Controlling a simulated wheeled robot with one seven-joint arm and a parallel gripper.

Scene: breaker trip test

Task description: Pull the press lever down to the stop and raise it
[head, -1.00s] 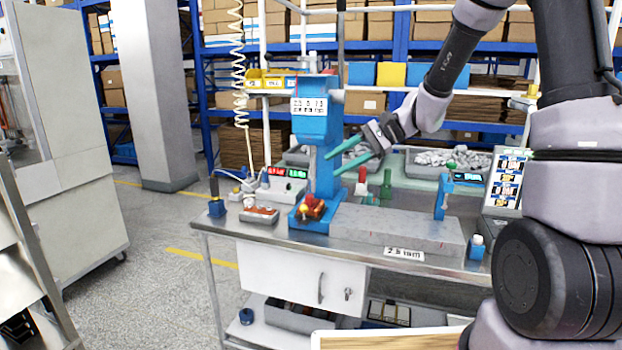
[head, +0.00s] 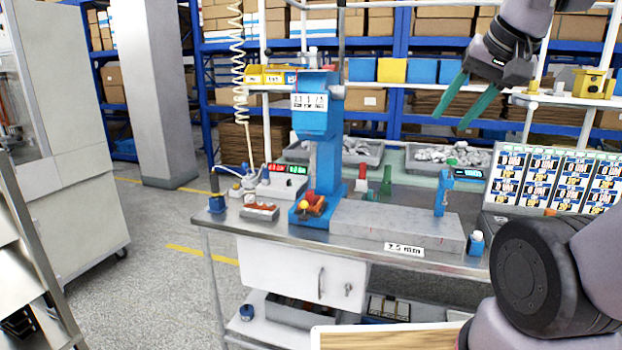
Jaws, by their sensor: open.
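The blue press (head: 316,122) stands on the left part of the metal workbench (head: 290,238). A thin grey rod (head: 340,45) rises upright from the right side of the press head and looks like its lever; its top is cut off by the frame. My gripper (head: 450,121) is at the upper right, well to the right of the press, with its two green fingers apart and pointing down-left. Nothing is between the fingers, and it touches neither press nor rod. A red and orange part (head: 311,203) sits at the foot of the press.
A grey block (head: 385,225) lies right of the press, with a small blue stand (head: 442,195) at its right end. Grey trays (head: 425,170) lie behind. A display panel (head: 560,180) stands at the right. A coiled hose (head: 238,80) hangs left of the press.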

